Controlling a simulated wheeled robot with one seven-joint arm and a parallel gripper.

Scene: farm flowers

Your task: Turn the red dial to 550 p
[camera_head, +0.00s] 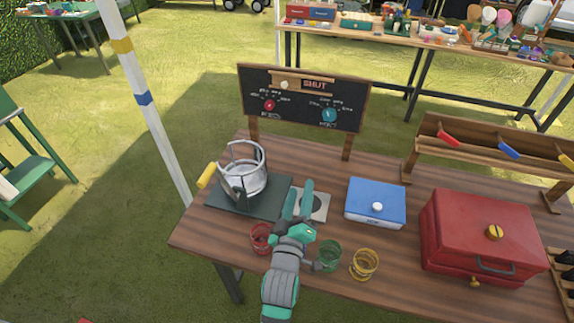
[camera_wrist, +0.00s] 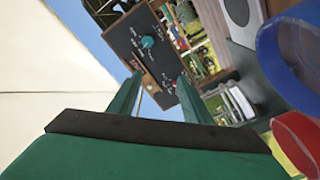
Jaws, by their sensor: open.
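The red dial (camera_head: 269,105) is on the left part of a black board (camera_head: 302,99) that stands at the back of the wooden table. Its scale marks are too small to read, so I cannot tell its setting. A teal dial (camera_head: 329,115) is to its right; it also shows in the wrist view (camera_wrist: 147,42). I cannot make out the red dial clearly in the wrist view. My gripper (camera_head: 298,186) is open and empty above the table, in front of and below the board, apart from both dials. Its two teal fingers are spread in the wrist view (camera_wrist: 160,76).
A metal pot frame (camera_head: 243,172) with a yellow handle stands on a dark mat at left. A blue box (camera_head: 375,204) and a red case (camera_head: 483,236) are at right. Red (camera_head: 261,239), green (camera_head: 329,256) and yellow (camera_head: 364,264) cups are near the front. A "SHUT" sign tops the board.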

